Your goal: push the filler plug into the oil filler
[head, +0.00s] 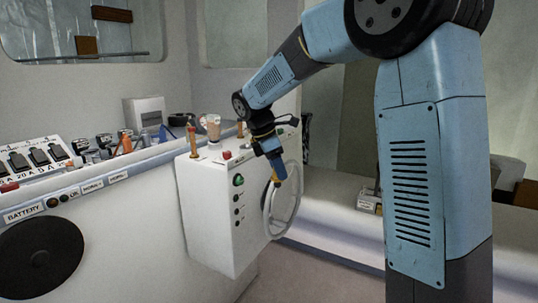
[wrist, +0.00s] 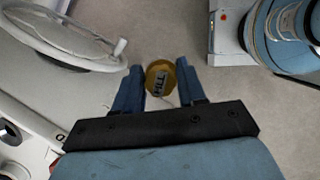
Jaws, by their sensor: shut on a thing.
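The filler plug (wrist: 160,77) is a round yellow-brass cap with dark lettering on its face. In the wrist view it sits between the two blue fingers of my gripper (wrist: 159,90), which is shut on it. In the head view my gripper (head: 277,172) points down in front of the white console, beside the handwheel, with a small yellow bit of the plug (head: 276,181) at its tip. The plug is in the air, clear of any surface in the wrist view. I cannot make out the oil filler in either view.
The white console (head: 215,215) carries a large pale handwheel (head: 284,205) on its side, close to my gripper, and brass fittings (head: 192,140) on top. A switch panel (head: 35,160) and cluttered ledge are at left. A white bench (head: 335,205) runs behind.

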